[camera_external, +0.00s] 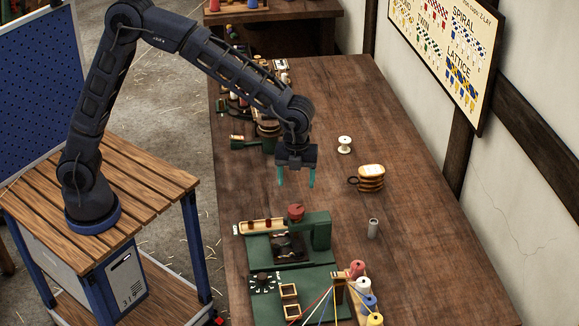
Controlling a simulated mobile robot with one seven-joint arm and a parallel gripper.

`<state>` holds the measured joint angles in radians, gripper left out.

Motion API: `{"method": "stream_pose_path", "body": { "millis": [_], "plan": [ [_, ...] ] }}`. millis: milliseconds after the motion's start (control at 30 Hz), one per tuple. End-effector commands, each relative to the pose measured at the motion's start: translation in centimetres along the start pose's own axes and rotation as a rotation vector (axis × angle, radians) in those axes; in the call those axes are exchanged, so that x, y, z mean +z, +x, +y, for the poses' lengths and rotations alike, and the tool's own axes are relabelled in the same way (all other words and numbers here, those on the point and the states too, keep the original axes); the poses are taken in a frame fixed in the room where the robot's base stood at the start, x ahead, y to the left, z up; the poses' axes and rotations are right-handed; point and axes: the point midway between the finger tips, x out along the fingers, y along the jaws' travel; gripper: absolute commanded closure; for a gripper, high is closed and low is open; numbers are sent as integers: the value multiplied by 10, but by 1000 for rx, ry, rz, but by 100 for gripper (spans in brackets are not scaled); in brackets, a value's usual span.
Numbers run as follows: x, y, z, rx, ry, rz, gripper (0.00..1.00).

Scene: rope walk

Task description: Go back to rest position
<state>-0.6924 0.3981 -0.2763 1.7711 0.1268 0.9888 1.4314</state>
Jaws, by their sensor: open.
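My gripper (296,177) hangs from my dark arm over the wooden workbench (425,235), pointing down. Its two teal fingers are apart with nothing between them. It is above the bench, behind the green machine (322,231) and left of the orange-and-dark banded mug-like object (371,178). My arm reaches out from its mount on the slatted wooden cart at the left, bent at the elbow.
A white spool (344,145) and a small grey cylinder (373,228) stand on the bench. Colored thread spools (366,298) stand at the front. A dark green tool (246,143) and clutter lie at the bench's left edge. The bench's right side is clear.

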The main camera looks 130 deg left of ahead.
Motion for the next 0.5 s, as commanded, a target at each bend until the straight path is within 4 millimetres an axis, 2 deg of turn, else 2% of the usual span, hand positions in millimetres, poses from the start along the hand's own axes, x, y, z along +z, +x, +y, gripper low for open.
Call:
{"method": "stream_pose_path", "body": {
  "millis": [367,500],
  "plan": [
    [0,-4,0,-1,0,0,34],
    [-6,-11,6,-7,-10,-4,34]
  ]
}}
